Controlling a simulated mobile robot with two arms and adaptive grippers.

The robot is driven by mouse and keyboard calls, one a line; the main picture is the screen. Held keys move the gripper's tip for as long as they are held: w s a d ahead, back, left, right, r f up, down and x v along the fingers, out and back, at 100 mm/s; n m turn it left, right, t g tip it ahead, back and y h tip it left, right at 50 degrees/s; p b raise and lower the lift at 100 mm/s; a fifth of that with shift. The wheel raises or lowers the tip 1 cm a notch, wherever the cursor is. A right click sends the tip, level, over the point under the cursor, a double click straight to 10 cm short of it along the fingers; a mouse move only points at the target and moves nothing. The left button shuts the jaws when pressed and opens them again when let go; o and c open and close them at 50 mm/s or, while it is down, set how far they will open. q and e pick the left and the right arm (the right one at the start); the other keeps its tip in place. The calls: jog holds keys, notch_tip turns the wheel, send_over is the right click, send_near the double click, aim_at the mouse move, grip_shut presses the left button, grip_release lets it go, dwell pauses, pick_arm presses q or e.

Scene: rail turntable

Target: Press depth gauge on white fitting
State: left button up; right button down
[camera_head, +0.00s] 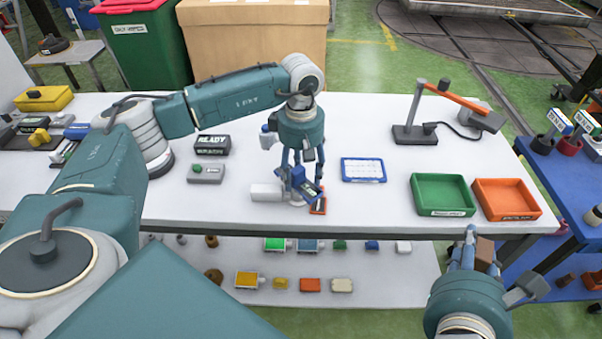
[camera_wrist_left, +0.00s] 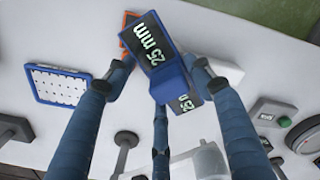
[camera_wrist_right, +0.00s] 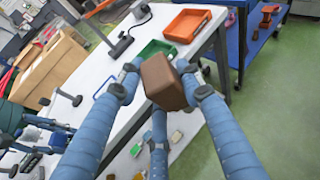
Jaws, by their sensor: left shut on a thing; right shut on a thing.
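My left gripper (camera_head: 303,180) is over the middle of the white table and shut on the depth gauge (camera_head: 310,189), a dark blue block. In the left wrist view the gauge (camera_wrist_left: 165,60) shows "25 mm" on its faces and sits tilted between the fingers. A white fitting (camera_head: 266,192) lies on the table just left of the gripper. A white cylindrical piece also shows behind the fingers in the left wrist view (camera_wrist_left: 207,160). My right gripper (camera_head: 468,258) is off the table's front edge, shut on a brown block (camera_wrist_right: 163,82). Whether the gauge touches anything below is hidden.
An orange piece (camera_head: 319,206) lies by the gauge. A blue-framed white panel (camera_head: 363,170), green tray (camera_head: 442,194) and orange tray (camera_head: 506,199) are to the right. A READY box (camera_head: 212,145) and a grey button box (camera_head: 206,174) are left. A lamp-like stand (camera_head: 414,133) is behind.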

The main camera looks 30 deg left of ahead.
aim_at(481, 242)
dwell(0.4)
